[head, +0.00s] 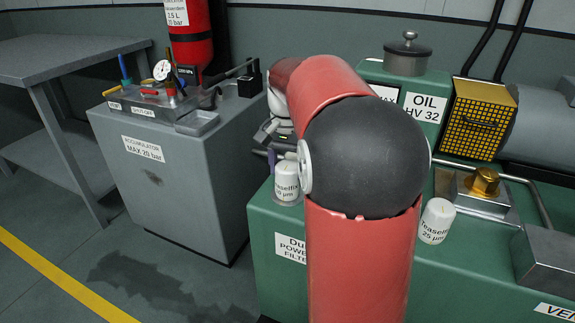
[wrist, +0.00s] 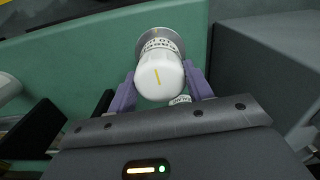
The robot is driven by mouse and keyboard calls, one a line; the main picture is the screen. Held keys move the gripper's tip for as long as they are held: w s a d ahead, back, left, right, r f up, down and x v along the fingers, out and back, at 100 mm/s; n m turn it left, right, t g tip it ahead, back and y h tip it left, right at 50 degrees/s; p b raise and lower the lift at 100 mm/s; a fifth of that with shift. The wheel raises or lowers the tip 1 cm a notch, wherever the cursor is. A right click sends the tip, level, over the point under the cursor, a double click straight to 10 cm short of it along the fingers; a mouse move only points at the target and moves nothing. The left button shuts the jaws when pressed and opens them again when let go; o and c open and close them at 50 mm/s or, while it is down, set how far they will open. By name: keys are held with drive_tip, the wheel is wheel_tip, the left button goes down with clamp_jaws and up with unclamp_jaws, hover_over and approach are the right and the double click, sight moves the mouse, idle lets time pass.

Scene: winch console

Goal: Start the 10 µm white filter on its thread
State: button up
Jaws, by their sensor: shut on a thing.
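The white 10 µm filter (head: 287,182) stands upright at the left end of the green console, with black lettering on its side. The filter appears to be against or very close to this seat; the thread itself is hidden. In the head view my arm partly hides my gripper (head: 278,160).
A white 25 µm filter (head: 437,221) stands on the green console (head: 290,225), right of my arm. A brass hex fitting (head: 484,184) and a pipe are farther right. The grey accumulator cabinet (head: 180,190) stands to the left across a floor gap.

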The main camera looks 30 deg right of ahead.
drive_tip(key=shift+f, duration=0.1)
drive_tip(key=m, duration=0.5)
drive_tip(key=shift+m, duration=0.3)
drive_tip(key=o, duration=1.4)
drive_tip(key=shift+c, duration=0.2)
drive_tip(key=shift+r, duration=3.55)
